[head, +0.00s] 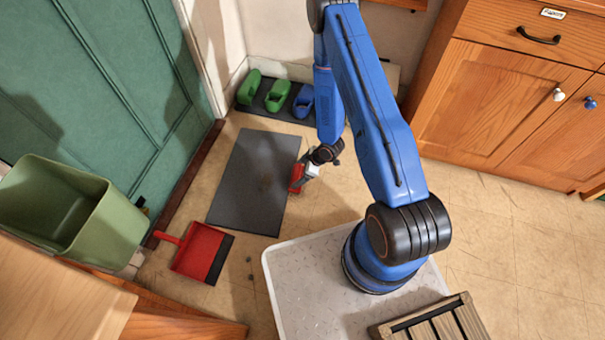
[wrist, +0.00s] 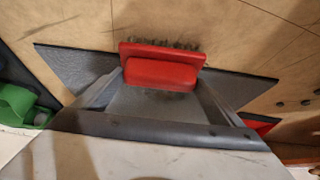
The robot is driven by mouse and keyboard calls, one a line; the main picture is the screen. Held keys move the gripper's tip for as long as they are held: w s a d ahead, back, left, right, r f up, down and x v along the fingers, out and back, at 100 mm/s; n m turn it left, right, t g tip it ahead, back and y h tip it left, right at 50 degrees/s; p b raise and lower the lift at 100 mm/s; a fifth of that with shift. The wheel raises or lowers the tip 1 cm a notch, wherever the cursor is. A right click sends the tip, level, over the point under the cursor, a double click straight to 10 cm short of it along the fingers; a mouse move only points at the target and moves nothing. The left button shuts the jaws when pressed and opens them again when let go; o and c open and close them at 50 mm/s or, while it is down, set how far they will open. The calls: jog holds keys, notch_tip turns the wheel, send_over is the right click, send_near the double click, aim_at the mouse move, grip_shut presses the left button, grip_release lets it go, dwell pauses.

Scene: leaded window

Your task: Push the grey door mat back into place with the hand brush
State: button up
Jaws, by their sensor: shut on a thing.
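The grey door mat (head: 250,185) lies flat on the floor in front of the green door, turned a little so that a strip of floor shows between it and the door sill. My gripper (head: 308,172) is low at the mat's right edge, shut on the red hand brush (head: 296,178). In the wrist view the brush (wrist: 162,70) sits between my fingers (wrist: 160,92), its dark bristles showing along the far side. The mat (wrist: 75,68) shows on both sides of the brush there. I cannot tell whether the bristles touch the mat's edge.
A red dustpan (head: 200,252) lies on the floor near the green bin (head: 75,210). Green and blue clogs (head: 277,96) stand on a dark tray at the wall. Small dark crumbs lie near the dustpan. Wooden cabinets (head: 495,105) stand at right; the floor before them is clear.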

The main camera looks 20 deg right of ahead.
jog(key=shift+w+a, duration=0.9)
jog(key=shift+a, duration=0.5)
jog(key=shift+w+a, duration=0.95)
jog(key=shift+a, duration=0.45)
jog(key=shift+w+a, duration=0.9)
jog(key=shift+a, duration=0.5)
jog(key=shift+w+a, duration=0.25)
jog(key=shift+a, duration=0.1)
jog(key=shift+c, duration=0.8)
jog(key=shift+w+a, duration=0.45)
jog(key=shift+a, duration=0.15)
jog(key=shift+s+d+r, duration=0.15)
jog(key=shift+s+d, duration=0.5)
jog(key=shift+d, duration=0.25)
jog(key=shift+c, duration=0.5)
jog(key=shift+r, duration=0.15)
notch_tip(320, 180, up, 6)
jog(key=shift+d+r, duration=0.1)
